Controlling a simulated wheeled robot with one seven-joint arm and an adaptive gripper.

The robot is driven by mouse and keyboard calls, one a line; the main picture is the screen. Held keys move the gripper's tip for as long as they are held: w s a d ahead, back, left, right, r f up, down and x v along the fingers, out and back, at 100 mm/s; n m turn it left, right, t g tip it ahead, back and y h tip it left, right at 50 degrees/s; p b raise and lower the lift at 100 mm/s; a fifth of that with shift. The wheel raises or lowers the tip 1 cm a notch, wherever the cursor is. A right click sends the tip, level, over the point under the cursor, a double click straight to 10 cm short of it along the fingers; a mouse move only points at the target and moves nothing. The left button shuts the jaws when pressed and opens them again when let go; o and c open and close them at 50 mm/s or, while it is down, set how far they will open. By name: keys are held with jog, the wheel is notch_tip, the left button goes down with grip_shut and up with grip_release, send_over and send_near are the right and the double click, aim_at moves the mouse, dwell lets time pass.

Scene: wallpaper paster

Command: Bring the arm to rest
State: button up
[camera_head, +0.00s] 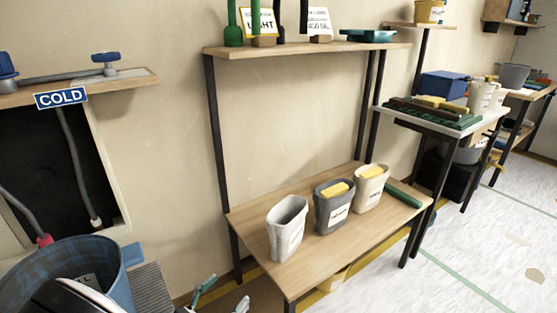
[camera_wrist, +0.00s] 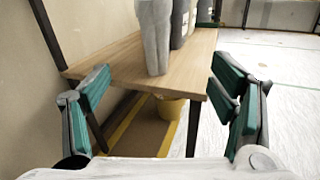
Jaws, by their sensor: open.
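My gripper (camera_wrist: 160,112) is open and empty in the wrist view, with its green-padded fingers spread wide to the left and right. Between them, beyond the fingertips, is the near end of a wooden table (camera_wrist: 110,62). A pale grey bin (camera_wrist: 155,38) stands on that table. In the head view, a small part of what looks like my gripper (camera_head: 205,290) shows at the bottom edge, in front of the table (camera_head: 268,258) and below its left end. Most of my arm is out of the head view.
The light bin (camera_head: 287,228), a dark grey bin (camera_head: 335,205) and a cream bin (camera_head: 371,187) stand on the table. A shelf (camera_head: 300,49) is above it. A blue tub (camera_head: 110,265) and a COLD sign (camera_head: 61,98) are at left. Pale floor (camera_head: 440,270) is open at right.

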jog(key=s+d+r+m+g, duration=0.2)
jog(key=d+r+m+g, duration=0.55)
jog(key=d+r, duration=0.4)
jog(key=s+d+r+m+g, duration=0.2)
jog(key=d+r+m+g, duration=0.55)
jog(key=d+r, duration=0.45)
jog(key=s+d+r+m+g+y, duration=0.2)
jog(key=s+d+r+m+y, duration=0.25)
jog(key=s+d+m, duration=0.4)
jog(key=s+m+t+y, duration=0.2)
jog(key=s+m+y, duration=0.35)
jog(key=s, duration=0.95)
notch_tip(320, 180, up, 29)
jog(key=t+p, duration=0.4)
jog(key=p, duration=2.3)
jog(key=shift+s+r+n+p, duration=0.2)
jog(key=shift+n+p, duration=0.1)
jog(key=shift+n, duration=0.1)
jog(key=shift+a, duration=0.1)
